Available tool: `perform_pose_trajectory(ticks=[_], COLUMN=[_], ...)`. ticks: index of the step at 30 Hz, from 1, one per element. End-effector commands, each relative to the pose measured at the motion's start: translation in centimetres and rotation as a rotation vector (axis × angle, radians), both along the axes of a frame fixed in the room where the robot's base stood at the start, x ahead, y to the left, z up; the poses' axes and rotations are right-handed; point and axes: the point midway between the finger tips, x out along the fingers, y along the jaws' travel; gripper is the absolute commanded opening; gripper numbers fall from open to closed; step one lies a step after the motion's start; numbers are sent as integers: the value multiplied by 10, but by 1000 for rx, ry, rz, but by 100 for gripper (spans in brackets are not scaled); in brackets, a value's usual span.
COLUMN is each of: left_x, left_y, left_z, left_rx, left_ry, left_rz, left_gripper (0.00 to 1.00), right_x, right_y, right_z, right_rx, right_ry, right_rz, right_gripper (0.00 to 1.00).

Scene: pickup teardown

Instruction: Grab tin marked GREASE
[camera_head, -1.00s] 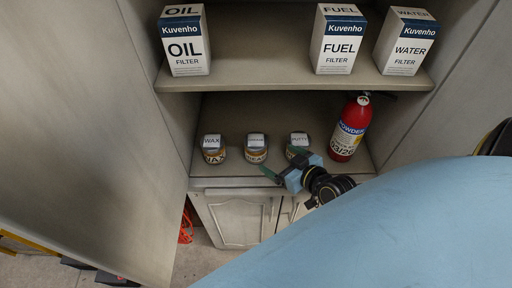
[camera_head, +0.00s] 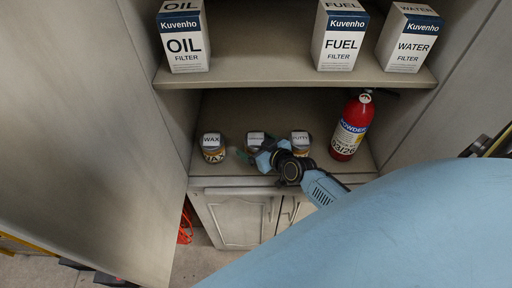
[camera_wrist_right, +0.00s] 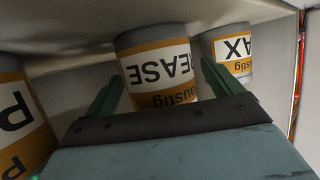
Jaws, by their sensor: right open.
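The tin marked GREASE (camera_wrist_right: 158,72) fills the middle of the right wrist view, upside down, with a grey top part and a yellow and white label. In the head view it (camera_head: 255,137) is the middle of three tins on the lower shelf, partly hidden by my right gripper. My right gripper (camera_head: 248,153) is open and empty in front of it. In the wrist view the green fingers (camera_wrist_right: 162,80) are spread, one toward each side of the tin; I cannot tell whether they touch it. My left gripper is not in view.
The wax tin (camera_head: 212,146) stands left of the grease tin and the putty tin (camera_head: 300,140) right. A red fire extinguisher (camera_head: 351,128) stands further right. Oil (camera_head: 184,40), fuel (camera_head: 340,40) and water (camera_head: 409,42) filter boxes are on the upper shelf (camera_head: 265,72).

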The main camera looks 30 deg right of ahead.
Motion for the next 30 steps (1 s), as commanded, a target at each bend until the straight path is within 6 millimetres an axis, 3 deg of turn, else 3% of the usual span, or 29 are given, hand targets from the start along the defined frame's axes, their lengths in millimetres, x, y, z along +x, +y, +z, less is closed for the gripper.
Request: perform_pose_trajectory(ticks=[7,21,30], left_x=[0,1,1], left_y=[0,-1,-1], left_z=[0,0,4], left_rx=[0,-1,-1], left_ry=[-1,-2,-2], left_rz=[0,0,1], left_gripper=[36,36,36], right_x=[1,2,2], right_y=[0,0,0], right_z=[-1,1,10], right_rx=[0,0,0], right_ry=[1,-3,-6], right_rz=[0,-1,-1], right_gripper=[90,31,31])
